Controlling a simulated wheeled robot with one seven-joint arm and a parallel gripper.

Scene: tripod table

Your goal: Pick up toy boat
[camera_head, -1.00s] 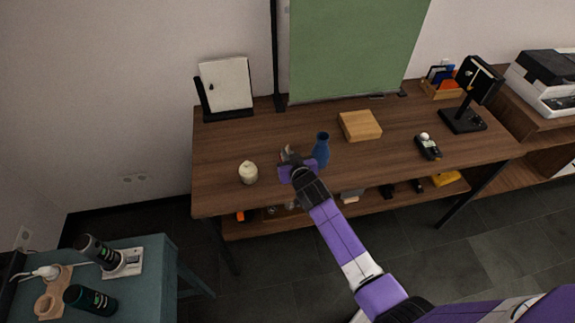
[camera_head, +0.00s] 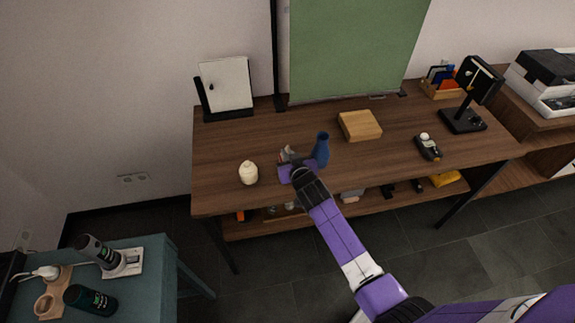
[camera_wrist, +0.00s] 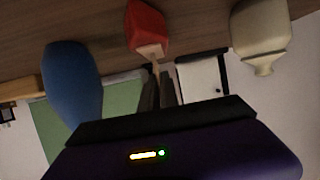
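The toy boat (camera_wrist: 147,30) has a red hull and a pale wooden upper part with a thin stem, and shows upside down at the top of the wrist view. In the head view it is mostly hidden by my gripper (camera_head: 289,162), at the front of the brown table (camera_head: 225,150). In the wrist view, the dark fingers of my gripper (camera_wrist: 158,82) are close together, one on each side of the boat's thin stem. They look shut on it. The hull appears at or very near the table top.
A blue vase (camera_head: 321,150) stands close on the right of my gripper. A cream lidded jar (camera_head: 248,173) stands on the left. A wooden box (camera_head: 360,125) is behind to the right. A white board on a black stand (camera_head: 226,85) is at the back left.

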